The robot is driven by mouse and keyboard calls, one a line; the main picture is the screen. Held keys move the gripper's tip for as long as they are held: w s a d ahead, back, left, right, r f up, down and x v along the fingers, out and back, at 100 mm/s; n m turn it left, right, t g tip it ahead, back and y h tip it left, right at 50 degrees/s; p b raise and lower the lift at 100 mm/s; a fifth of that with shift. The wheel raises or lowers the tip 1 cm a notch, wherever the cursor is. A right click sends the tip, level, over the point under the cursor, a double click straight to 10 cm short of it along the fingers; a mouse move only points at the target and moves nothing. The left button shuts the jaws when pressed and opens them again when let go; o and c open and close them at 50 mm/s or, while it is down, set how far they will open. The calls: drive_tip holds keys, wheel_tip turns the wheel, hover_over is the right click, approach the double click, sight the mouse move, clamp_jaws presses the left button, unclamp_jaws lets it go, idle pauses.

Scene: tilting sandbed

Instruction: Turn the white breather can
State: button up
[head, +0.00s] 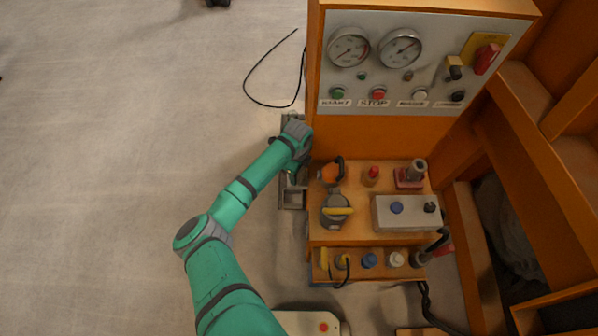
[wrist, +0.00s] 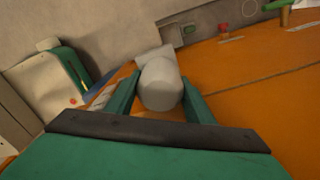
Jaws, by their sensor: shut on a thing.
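The white breather can (wrist: 160,86) is a pale, rounded cylinder in the middle of the wrist view. My gripper (wrist: 159,92) has one green finger on each side of the can and is shut on it. The can stands out from an orange surface, with a pale block behind it. In the head view my green arm reaches to the left side of the orange machine. There the can is not clearly visible and my fingers are hidden by my wrist.
The orange machine carries a grey gauge panel (head: 418,65) with buttons. Below it, a shelf (head: 361,232) holds a grey box (head: 407,213) and several small fittings. A black cable (head: 249,91) lies on the floor at the upper left. The floor left of my arm is clear.

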drive_tip(key=shift+d+r, duration=0.1)
drive_tip(key=o, duration=0.8)
wheel_tip(320, 180, up, 10)
drive_tip(key=shift+f, duration=0.1)
drive_tip(key=shift+r, duration=0.45)
drive_tip(key=shift+a, duration=0.2)
